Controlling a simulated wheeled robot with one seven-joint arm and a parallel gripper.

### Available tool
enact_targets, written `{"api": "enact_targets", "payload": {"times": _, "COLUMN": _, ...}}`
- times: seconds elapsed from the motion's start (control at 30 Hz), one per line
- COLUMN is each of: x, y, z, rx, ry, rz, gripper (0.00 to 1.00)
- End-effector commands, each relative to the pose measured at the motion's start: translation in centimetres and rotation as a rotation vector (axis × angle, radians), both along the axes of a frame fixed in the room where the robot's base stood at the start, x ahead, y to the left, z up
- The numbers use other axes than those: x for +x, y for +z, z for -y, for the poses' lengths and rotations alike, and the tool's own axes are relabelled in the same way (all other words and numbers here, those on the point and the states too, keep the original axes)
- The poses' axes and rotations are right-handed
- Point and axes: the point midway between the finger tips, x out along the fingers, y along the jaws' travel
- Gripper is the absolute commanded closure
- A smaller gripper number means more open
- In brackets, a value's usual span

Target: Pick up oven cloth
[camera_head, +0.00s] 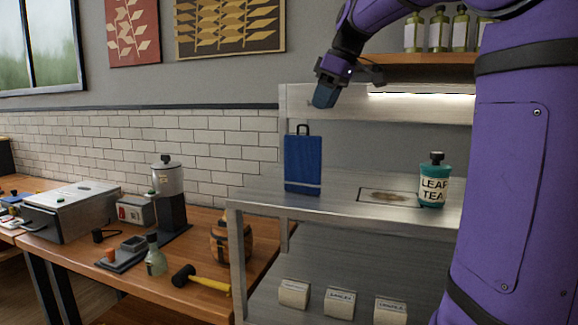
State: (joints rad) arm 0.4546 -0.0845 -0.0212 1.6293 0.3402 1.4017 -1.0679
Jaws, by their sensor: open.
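A blue cloth (303,162) with a pale stripe near its lower edge and a dark loop on top stands or hangs upright at the left end of the metal shelf's upper level. It looks like the oven cloth. My gripper (325,97) is above it and slightly to its right, pointing down, apart from the cloth. The gripper is open, and I see nothing held in it. My purple arm fills the right side of the view.
A teal jar labelled tea (433,183) stands on the same metal shelf (262,196), right of the cloth. Small labelled packets (340,301) sit on the level below. Green bottles (438,32) stand on a wooden shelf above. A wooden table (200,258) with appliances is at left.

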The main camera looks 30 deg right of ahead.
Motion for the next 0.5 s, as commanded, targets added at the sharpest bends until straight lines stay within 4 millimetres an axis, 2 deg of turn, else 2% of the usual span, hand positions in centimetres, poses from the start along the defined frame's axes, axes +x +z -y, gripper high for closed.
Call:
{"api": "enact_targets", "payload": {"times": 0.3, "x": 1.4, "y": -3.9, "z": -0.8, "rx": 0.001, "ry": 0.004, "rz": -0.001, "gripper": 0.55}}
{"api": "enact_targets", "payload": {"times": 0.5, "x": 1.8, "y": -5.1, "z": -1.1, "rx": 0.001, "ry": 0.004, "rz": 0.000, "gripper": 0.55}}
